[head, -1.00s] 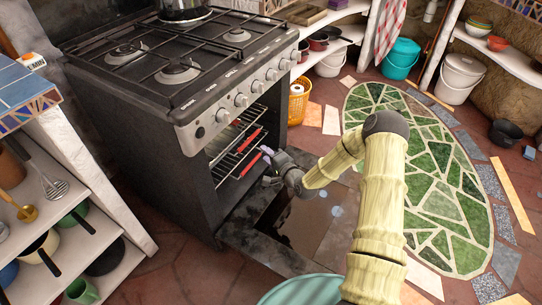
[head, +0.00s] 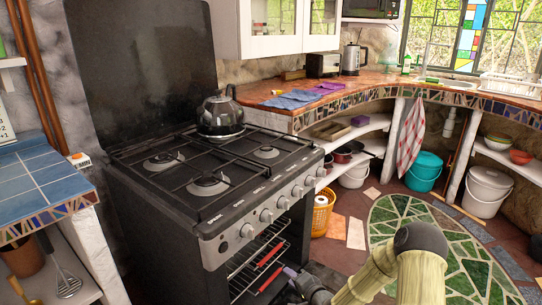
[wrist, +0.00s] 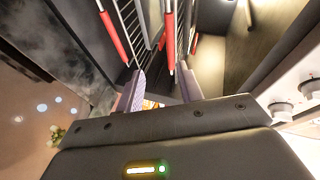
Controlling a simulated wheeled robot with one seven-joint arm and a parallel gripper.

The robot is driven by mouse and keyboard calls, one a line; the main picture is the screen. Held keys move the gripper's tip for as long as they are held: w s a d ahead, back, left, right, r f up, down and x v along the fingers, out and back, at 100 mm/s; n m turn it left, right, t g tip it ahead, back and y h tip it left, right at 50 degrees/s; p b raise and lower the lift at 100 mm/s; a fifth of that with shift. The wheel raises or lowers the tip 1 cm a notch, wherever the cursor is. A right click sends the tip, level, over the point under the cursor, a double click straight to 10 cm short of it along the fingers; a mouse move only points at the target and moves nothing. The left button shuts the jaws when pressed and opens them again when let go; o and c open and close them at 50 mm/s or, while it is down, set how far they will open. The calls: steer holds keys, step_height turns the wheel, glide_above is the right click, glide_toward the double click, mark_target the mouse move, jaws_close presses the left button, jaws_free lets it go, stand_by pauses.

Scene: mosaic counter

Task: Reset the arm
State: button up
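My gripper (head: 291,272) is low in front of the open oven, near the rack handles, with my arm bent at the lower right of the head view. In the wrist view my gripper (wrist: 161,92) has its two fingers apart, with nothing visible held between them. The black oven (head: 218,225) has wire racks (head: 248,262) with red front bars (head: 270,254). These red bars (wrist: 116,38) also show close ahead of the fingers in the wrist view. The lowered oven door is out of the head view.
A kettle (head: 220,117) stands on the stove top. A blue-tiled counter (head: 40,188) is at the left. An orange basket (head: 322,214), a teal bucket (head: 424,172) and a white bucket (head: 487,190) stand on the floor beyond. Open floor with green mosaic (head: 400,212) lies to the right.

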steer(key=s+d+r+n+g+h, duration=0.25)
steer(key=s+r, duration=0.35)
steer(key=s, duration=0.3)
steer(key=s+d+r+n+g+h, duration=0.2)
steer(key=s+d+r+n+g, duration=0.15)
steer(key=s+r, duration=0.4)
steer(key=s+d+r+n+g+h, duration=0.2)
steer(key=s+r+n+g+h, duration=0.15)
steer(key=s, duration=0.75)
steer(key=w+p+v, duration=0.3)
steer(key=p+v, duration=0.9)
steer(key=w+d+r+p+v, duration=0.1)
steer(key=w+p+v, duration=0.1)
steer(key=p+v, duration=1)
steer(key=w+d+r+p+v, duration=0.1)
steer(key=w+p+v, duration=0.2)
steer(key=p+v, duration=1)
steer(key=shift+w+a+y+p, duration=0.2)
steer(key=shift+a+y+p, duration=0.05)
steer(key=shift+y+p, duration=0.1)
steer(key=shift+c, duration=0.3)
